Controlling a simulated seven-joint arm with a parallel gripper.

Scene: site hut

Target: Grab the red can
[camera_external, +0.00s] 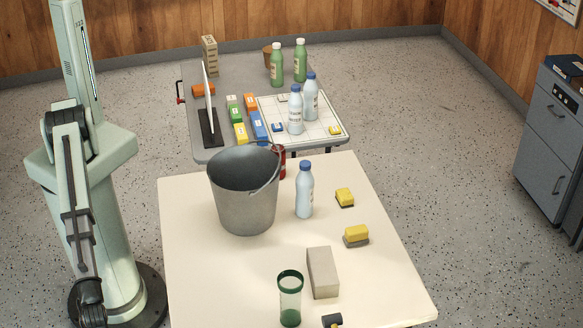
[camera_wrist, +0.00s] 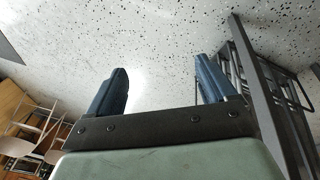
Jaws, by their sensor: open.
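A red can (camera_external: 282,163) stands on the cream table (camera_external: 190,285), close behind the right side of a grey metal bucket (camera_external: 240,200). The bucket and its handle hide most of the can, so only a narrow strip of red shows. My gripper shows in the wrist view (camera_wrist: 163,88), with its two dark blue fingers wide apart and nothing between them. The wrist view shows speckled floor beyond the fingers and no can. In the external view my arm is at the left, beside the table, and the gripper's fingers cannot be made out there.
A blue-capped bottle (camera_external: 304,190) stands right of the can. Two yellow sponges (camera_external: 345,197) (camera_external: 356,234), a beige block (camera_external: 322,272) and a green-rimmed glass (camera_external: 289,300) are on the table. A grey table (camera_external: 230,85) behind holds bottles and coloured boxes. The cream table's front left is clear.

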